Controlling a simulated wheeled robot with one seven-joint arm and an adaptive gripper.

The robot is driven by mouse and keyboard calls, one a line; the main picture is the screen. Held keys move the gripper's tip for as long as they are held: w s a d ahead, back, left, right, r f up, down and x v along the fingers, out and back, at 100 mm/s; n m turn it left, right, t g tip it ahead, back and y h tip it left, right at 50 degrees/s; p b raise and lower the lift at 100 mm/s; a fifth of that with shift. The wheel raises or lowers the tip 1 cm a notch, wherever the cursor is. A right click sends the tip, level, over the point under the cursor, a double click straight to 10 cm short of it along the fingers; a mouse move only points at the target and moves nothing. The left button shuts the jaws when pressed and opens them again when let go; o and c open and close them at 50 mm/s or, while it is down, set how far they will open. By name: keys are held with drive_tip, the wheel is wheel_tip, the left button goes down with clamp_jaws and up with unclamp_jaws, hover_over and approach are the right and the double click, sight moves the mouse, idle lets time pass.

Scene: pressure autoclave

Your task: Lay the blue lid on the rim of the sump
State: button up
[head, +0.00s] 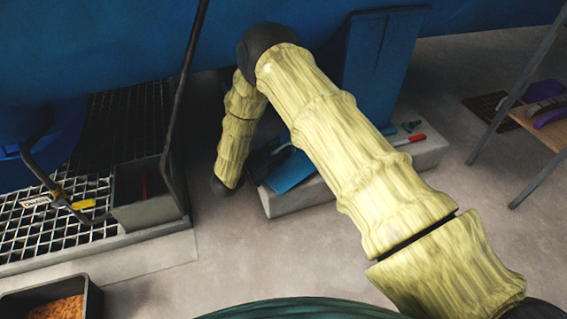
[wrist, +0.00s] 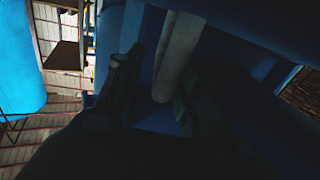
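The blue lid (head: 290,170) is a flat blue plate on a pale block at the centre of the head view. My gripper (head: 268,160) is a dark shape at the lid's left edge, partly hidden by my arm. In the dim wrist view my gripper (wrist: 158,76) has its two dark fingers apart. A pale rounded bar (wrist: 177,55) stands between them over dark blue surfaces, with a gap to the left finger; contact with the right finger is unclear. The sump (head: 148,197) appears as a grey open box set in the floor grating, left of the block.
The pale block (head: 310,195) also carries a red-handled tool (head: 411,140) and small green parts (head: 411,127). A tray of orange-brown material (head: 55,308) lies front left. A shelf (head: 540,125) stands right.

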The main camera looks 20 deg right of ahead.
drive_tip(key=shift+d, duration=0.1)
drive_tip(key=shift+c, duration=0.4)
clamp_jaws()
drive_tip(key=shift+r, duration=0.15)
